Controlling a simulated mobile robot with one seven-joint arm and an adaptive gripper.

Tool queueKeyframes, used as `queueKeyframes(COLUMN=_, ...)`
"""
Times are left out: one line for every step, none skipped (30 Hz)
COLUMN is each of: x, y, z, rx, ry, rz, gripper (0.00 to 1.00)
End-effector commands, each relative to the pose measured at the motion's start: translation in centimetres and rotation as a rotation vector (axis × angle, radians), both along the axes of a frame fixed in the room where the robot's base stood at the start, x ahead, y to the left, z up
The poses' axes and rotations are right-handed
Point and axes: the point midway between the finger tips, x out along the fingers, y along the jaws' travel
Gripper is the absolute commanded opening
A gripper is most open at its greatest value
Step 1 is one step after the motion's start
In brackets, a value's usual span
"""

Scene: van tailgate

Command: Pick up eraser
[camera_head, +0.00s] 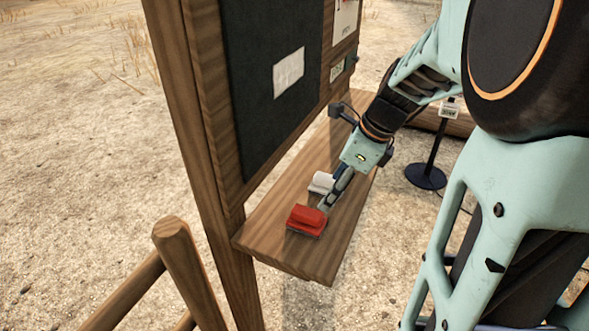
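A red eraser (307,217) with a grey underside lies near the front end of the wooden shelf (288,252). My gripper (328,205) reaches down from the upper right, with its fingertips close by the right side of the eraser. From this angle I cannot tell whether they touch it. The fingers overlap one another in the view, so their opening is hidden. A small white object (320,183) sits on the shelf just behind the eraser, partly covered by my gripper.
A dark board (270,100) in a wooden frame rises along the shelf's left side, with a pale paper (289,73) on it. A black post stand (426,176) is on the ground to the right. A wooden rail (185,262) stands at lower left. The shelf's front end is clear.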

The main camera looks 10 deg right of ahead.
Motion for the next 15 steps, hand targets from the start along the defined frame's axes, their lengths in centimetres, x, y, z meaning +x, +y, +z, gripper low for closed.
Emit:
queueKeyframes(x=-0.2, y=1.0, z=-0.1, rx=0.029, ry=0.015, rz=-0.014, gripper=0.64)
queueKeyframes(x=-0.2, y=1.4, z=-0.3, rx=0.043, ry=0.020, rz=-0.020, gripper=0.64)
queueKeyframes(x=-0.2, y=1.9, z=-0.7, rx=0.053, ry=0.026, rz=-0.025, gripper=0.64)
queueKeyframes(x=-0.1, y=2.1, z=-1.0, rx=0.058, ry=0.029, rz=-0.027, gripper=0.64)
queueKeyframes(x=0.0, y=2.4, z=-1.5, rx=0.062, ry=0.031, rz=-0.028, gripper=0.64)
queueKeyframes(x=0.1, y=2.6, z=-2.1, rx=0.062, ry=0.031, rz=-0.028, gripper=0.64)
queueKeyframes(x=0.2, y=2.8, z=-2.6, rx=0.062, ry=0.032, rz=-0.028, gripper=0.64)
queueKeyframes(x=0.3, y=2.9, z=-3.1, rx=0.060, ry=0.031, rz=-0.028, gripper=0.64)
queueKeyframes(x=0.5, y=3.1, z=-3.7, rx=0.060, ry=0.030, rz=-0.027, gripper=0.64)
queueKeyframes(x=0.6, y=3.2, z=-4.1, rx=0.059, ry=0.029, rz=-0.027, gripper=0.64)
queueKeyframes(x=0.7, y=3.3, z=-4.4, rx=0.059, ry=0.029, rz=-0.027, gripper=0.64)
queueKeyframes(x=0.8, y=3.4, z=-4.7, rx=0.059, ry=0.028, rz=-0.026, gripper=0.64)
queueKeyframes(x=0.9, y=3.5, z=-4.9, rx=0.058, ry=0.027, rz=-0.027, gripper=0.64)
queueKeyframes(x=0.9, y=3.5, z=-5.1, rx=0.057, ry=0.026, rz=-0.027, gripper=0.64)
queueKeyframes(x=1.0, y=3.6, z=-5.3, rx=0.057, ry=0.026, rz=-0.027, gripper=0.64)
